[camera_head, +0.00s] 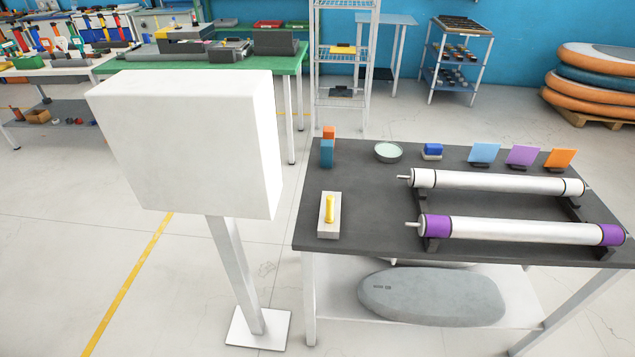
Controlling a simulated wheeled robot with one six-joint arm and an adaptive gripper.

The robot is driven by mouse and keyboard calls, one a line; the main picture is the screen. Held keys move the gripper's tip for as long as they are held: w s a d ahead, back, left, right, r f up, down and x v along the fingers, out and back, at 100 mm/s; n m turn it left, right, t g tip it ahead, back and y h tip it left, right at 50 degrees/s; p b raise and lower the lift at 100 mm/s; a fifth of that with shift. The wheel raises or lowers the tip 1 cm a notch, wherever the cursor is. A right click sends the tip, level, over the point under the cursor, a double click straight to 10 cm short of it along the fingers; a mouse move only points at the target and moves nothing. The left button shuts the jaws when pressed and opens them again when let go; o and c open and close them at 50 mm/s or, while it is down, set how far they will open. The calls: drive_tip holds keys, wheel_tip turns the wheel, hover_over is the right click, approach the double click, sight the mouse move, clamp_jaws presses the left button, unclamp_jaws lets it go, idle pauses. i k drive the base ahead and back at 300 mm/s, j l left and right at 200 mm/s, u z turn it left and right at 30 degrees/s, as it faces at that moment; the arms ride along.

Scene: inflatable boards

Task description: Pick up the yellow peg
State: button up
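The yellow peg (329,208) stands on a small white block (329,229) near the left front corner of the dark-topped table (370,220). It looks upright or slightly leaning; I cannot tell whether it sits in a hole in the block. Nothing touches the peg from the sides. My gripper does not show in this view.
A large white box on a post (190,140) stands left of the table.

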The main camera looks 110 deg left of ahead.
sight(329, 218)
drive_tip(key=j+u, duration=0.1)
drive_tip(key=u, duration=2.4)
